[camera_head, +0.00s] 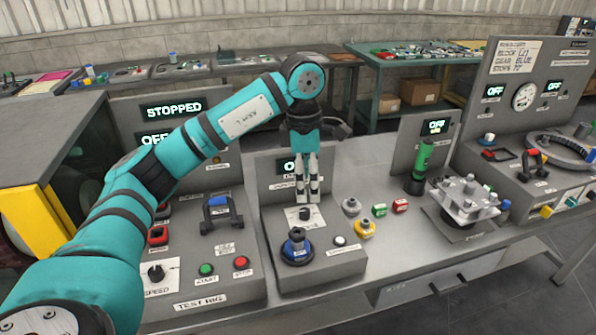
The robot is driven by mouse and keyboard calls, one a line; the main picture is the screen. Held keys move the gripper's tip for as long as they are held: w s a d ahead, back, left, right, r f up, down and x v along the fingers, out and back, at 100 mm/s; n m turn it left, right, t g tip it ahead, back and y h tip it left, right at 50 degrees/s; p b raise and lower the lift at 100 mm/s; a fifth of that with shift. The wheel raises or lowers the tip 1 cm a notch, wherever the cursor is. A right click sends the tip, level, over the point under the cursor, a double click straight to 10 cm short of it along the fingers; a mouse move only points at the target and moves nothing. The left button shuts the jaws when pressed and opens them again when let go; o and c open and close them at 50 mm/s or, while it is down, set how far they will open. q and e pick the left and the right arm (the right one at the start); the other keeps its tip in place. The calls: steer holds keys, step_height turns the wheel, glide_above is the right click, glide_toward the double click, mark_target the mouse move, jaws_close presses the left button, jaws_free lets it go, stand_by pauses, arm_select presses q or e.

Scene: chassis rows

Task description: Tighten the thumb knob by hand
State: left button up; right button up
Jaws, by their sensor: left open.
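My left gripper (307,199) hangs from the teal arm that comes in from the left. It points down, its two fingers a little apart, with nothing seen between them. Just below the fingertips is a small black knob (305,213) on a white plate, on the grey middle console. I cannot tell whether the fingertips touch it. In front of it on the same console stands a dark knob on a blue round base (297,246). I cannot tell which of these is the thumb knob. My right gripper is not in view.
The test rig panel (200,298) with a blue handle, a speed knob, green and red buttons stands at left. Right of the console are small yellow and grey parts, a green cylinder (422,160) and a metal fixture (465,199). The bench front between is clear.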

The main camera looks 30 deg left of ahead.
arm_select(q)
steer(key=a, duration=0.2)
steer(key=y+p, duration=0.1)
steer(key=p, duration=0.2)
glide_toward(299, 235)
steer(key=f, duration=0.5)
steer(key=w+f, duration=0.1)
steer(key=f, duration=0.2)
steer(key=shift+a+f, duration=0.3)
steer(key=shift+f, duration=0.45)
